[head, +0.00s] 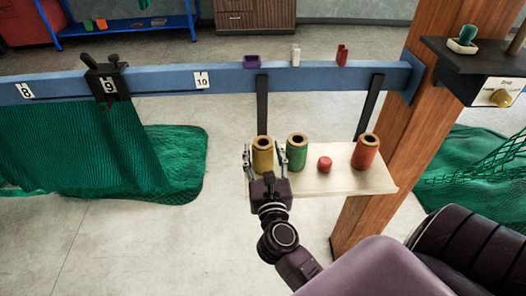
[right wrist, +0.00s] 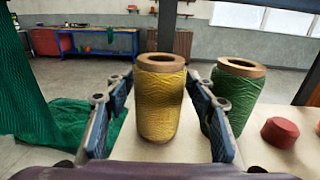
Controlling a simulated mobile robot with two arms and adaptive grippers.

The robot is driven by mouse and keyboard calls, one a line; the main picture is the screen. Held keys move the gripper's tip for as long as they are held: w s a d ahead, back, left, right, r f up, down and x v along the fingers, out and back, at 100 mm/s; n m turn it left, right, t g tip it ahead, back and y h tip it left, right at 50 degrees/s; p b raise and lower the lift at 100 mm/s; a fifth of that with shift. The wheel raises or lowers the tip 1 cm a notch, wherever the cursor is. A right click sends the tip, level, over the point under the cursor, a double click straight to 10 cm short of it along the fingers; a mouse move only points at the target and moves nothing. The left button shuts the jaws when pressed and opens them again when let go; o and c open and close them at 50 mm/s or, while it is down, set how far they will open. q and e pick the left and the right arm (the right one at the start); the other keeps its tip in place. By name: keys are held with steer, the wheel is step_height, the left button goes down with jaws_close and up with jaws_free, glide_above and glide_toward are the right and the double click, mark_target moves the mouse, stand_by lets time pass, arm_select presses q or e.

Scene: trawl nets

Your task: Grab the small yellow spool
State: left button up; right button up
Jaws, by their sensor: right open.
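The small yellow spool (head: 263,154) stands upright at the left end of a pale shelf (head: 345,182). In the right wrist view the yellow spool (right wrist: 160,100) shows wound yellow thread and a brown top ring. My right gripper (head: 264,160) is open, with one finger on each side of the yellow spool. In the right wrist view the fingers of my right gripper (right wrist: 162,115) stand left and right of it, with a gap visible on the left. Whether the right finger touches is unclear. My left gripper is not in view.
A green spool (head: 297,152) stands close right of the yellow one, beside my right finger. A red cap-like piece (head: 325,164) and an orange-red spool (head: 365,152) are farther right. A blue rail (head: 225,77) runs behind; a wooden post (head: 400,130) stands at right.

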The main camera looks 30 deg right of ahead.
steer(key=p+x, duration=0.1)
steer(key=x, duration=0.4)
steer(key=shift+w+f+p, duration=0.15)
steer(key=shift+w+p, duration=0.1)
steer(key=shift+p, duration=0.1)
steer(key=shift+w+d+f, duration=0.15)
steer(key=shift+w+d, duration=0.05)
steer(key=shift+s, duration=0.1)
steer(key=shift+a, duration=0.1)
steer(key=shift+c, duration=0.4)
steer(key=c, duration=1.2)
